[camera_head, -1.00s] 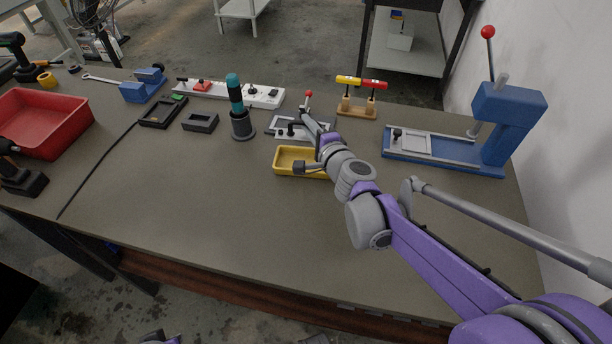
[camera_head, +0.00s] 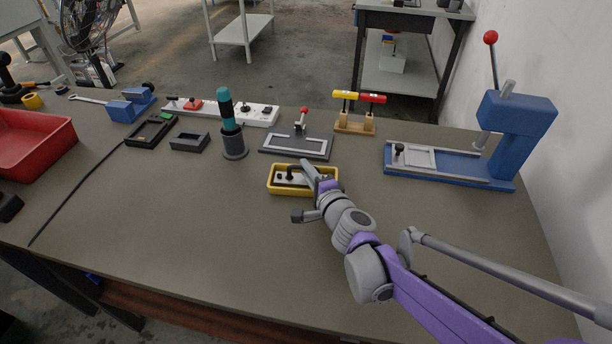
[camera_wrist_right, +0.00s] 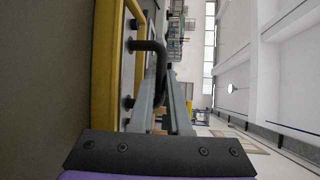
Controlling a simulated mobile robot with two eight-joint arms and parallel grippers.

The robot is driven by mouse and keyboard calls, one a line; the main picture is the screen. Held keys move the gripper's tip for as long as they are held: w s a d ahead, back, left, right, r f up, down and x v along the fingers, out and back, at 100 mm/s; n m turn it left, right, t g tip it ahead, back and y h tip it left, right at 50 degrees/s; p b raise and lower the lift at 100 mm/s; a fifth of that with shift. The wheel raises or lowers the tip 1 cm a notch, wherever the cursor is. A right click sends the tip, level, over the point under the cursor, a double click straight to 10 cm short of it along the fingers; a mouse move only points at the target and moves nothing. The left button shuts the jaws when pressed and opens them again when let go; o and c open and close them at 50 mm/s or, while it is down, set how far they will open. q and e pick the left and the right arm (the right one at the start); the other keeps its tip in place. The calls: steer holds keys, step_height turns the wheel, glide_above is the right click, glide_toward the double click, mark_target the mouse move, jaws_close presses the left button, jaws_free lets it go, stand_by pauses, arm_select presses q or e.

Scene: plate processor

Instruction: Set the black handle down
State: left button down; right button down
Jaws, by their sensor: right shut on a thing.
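The black handle (camera_head: 291,171) stands up from a light metal plate (camera_head: 283,180) with dark knobs. The plate lies in or just over the yellow tray (camera_head: 304,194); I cannot tell whether it touches the tray floor. My right gripper (camera_head: 306,168) is shut on the black handle. In the right wrist view the bent handle (camera_wrist_right: 150,46) runs between the two grey fingers (camera_wrist_right: 160,100), with the yellow tray (camera_wrist_right: 105,75) beside it. My left gripper is not in view.
A dark fixture with a white-edged frame and red-knobbed lever (camera_head: 296,153) sits behind the tray. A blue press (camera_head: 515,125) stands right, a teal-handled tool (camera_head: 228,110) in a dark holder left, and a wooden stand (camera_head: 355,126) behind. The bench front is clear.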

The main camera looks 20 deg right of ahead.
steer(key=shift+f, duration=0.5)
steer(key=shift+f, duration=0.15)
steer(key=c, duration=1.2)
jaws_free()
steer(key=shift+o, duration=0.2)
steer(key=shift+r, duration=0.2)
steer(key=s+p, duration=0.1)
steer(key=s, duration=0.3)
steer(key=s+r+p, duration=0.1)
steer(key=s, duration=0.7)
steer(key=shift+a+r+p, duration=0.15)
steer(key=shift+r+p, duration=0.25)
